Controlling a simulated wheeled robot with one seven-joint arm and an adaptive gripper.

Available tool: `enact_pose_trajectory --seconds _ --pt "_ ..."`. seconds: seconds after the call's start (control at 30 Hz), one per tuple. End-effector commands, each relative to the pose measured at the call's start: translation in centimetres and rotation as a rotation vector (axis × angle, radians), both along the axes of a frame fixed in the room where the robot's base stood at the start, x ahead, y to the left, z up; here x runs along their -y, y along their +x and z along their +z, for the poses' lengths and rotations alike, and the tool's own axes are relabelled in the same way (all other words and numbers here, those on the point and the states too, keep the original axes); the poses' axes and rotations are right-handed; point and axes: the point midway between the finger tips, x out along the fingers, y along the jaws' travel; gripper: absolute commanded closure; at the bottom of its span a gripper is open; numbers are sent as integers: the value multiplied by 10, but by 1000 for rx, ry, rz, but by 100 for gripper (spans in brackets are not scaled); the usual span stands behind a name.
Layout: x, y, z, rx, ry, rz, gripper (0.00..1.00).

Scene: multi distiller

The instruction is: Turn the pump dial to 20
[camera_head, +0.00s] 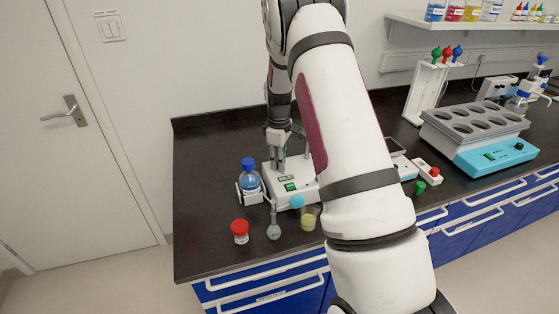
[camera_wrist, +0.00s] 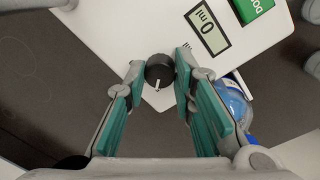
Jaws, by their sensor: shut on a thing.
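The pump is a white box (camera_head: 297,167) with a green label on the dark bench. The dial is a black round knob (camera_wrist: 159,66) with a white pointer line toward the bottom of the wrist picture. My gripper (camera_wrist: 160,76) is shut on the dial, with one green-padded finger on each side. In the head view my gripper (camera_head: 277,148) points down onto the pump; the dial is hidden there.
A blue-capped bottle (camera_head: 249,177) stands left of the pump. A red-lidded jar (camera_head: 240,231), a stirrer-like grey piece (camera_head: 273,230) and a beaker of yellow liquid (camera_head: 310,218) stand in front. A heating block (camera_head: 478,135) is at the right. The left bench area is clear.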

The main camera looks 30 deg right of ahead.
Motion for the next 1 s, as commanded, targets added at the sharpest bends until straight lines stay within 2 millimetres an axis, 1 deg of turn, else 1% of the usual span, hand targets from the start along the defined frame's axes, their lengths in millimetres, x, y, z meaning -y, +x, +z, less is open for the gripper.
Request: enact_pose_trajectory --seconds 0.17,1.0 --pt "-1 2 -1 0 0 -137 100" --pt "-1 2 -2 -1 0 -934 100"
